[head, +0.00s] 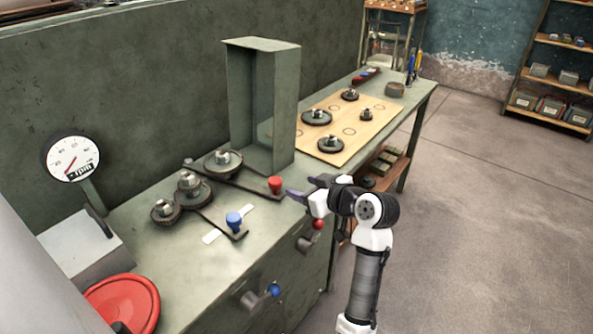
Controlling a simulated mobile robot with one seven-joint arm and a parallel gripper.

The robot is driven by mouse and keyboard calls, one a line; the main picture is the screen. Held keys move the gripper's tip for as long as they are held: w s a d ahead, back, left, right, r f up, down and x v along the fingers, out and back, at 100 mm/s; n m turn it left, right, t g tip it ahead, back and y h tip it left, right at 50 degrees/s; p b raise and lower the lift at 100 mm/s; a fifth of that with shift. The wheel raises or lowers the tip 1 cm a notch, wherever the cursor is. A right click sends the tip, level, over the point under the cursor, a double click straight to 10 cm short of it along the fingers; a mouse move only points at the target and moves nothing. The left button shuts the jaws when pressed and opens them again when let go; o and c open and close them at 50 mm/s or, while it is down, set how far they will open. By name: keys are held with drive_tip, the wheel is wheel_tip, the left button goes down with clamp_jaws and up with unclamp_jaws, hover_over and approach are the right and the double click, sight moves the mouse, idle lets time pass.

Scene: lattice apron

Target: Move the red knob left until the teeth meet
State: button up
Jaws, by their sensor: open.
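The red knob (275,184) stands upright on the right end of a dark flat lever on the green bench. The lever runs left under a dark gear (222,164). A second gear (193,194) lies just left of and nearer than it, and a third gear (166,211) sits further left. At this size I cannot tell whether the teeth of the first two touch. My gripper (304,190) is open and empty, just right of the red knob, its fingers pointing left towards it. I cannot tell its exact height or any contact.
A blue knob (234,220) on another lever stands left and nearer. A tall green open housing (262,105) rises behind the red knob. Another red knob (318,224) and a blue knob (274,290) are on the front face. A red wheel (122,303) is at lower left.

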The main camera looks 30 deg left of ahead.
sight(277, 181)
drive_tip(key=p+x, duration=0.1)
drive_tip(key=x, duration=0.3)
drive_tip(key=p+x, duration=0.1)
drive_tip(key=x, duration=0.4)
drive_tip(key=f+p+x, duration=0.1)
drive_tip(key=x, duration=0.3)
drive_tip(key=shift+s+a, duration=0.1)
clamp_jaws()
